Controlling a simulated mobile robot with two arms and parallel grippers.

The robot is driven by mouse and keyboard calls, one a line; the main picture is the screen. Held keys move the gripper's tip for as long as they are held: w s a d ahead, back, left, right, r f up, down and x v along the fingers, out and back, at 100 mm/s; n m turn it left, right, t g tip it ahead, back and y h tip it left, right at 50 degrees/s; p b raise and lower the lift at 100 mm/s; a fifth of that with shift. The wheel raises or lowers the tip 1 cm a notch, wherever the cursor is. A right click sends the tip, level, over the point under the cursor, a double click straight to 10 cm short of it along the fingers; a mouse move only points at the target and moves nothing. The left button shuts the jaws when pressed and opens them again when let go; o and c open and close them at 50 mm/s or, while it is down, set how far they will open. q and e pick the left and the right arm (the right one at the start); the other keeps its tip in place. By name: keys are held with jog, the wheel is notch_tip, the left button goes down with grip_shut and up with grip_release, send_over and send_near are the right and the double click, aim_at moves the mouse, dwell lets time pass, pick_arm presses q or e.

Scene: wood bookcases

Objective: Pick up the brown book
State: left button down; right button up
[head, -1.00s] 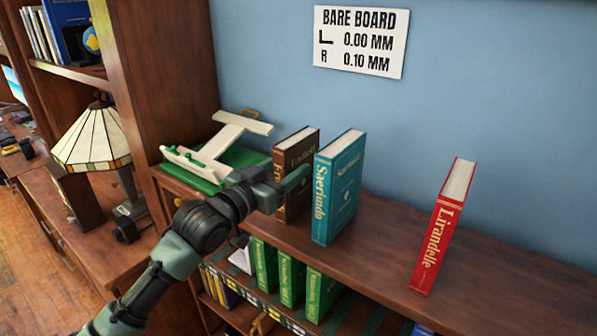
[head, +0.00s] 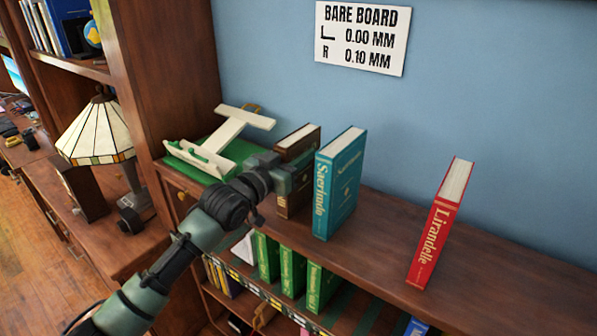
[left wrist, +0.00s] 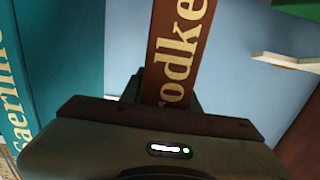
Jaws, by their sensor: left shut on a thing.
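The brown book (head: 299,143) stands upright on the shelf top, partly hidden by my left gripper and the teal book in the head view. My left gripper (head: 288,176) reaches its spine from the left and is shut on it. In the left wrist view, the brown book's spine (left wrist: 178,55), with pale lettering, runs down between the fingers of the left gripper (left wrist: 162,98). The book's lower part is hidden behind the gripper there. My right gripper is not in view.
The teal book (head: 338,185) stands close to the right of the brown book. A red book (head: 440,225) stands farther right, with bare shelf between. A white and green stand (head: 215,150) is behind and left. Green books (head: 292,270) sit on the shelf below.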

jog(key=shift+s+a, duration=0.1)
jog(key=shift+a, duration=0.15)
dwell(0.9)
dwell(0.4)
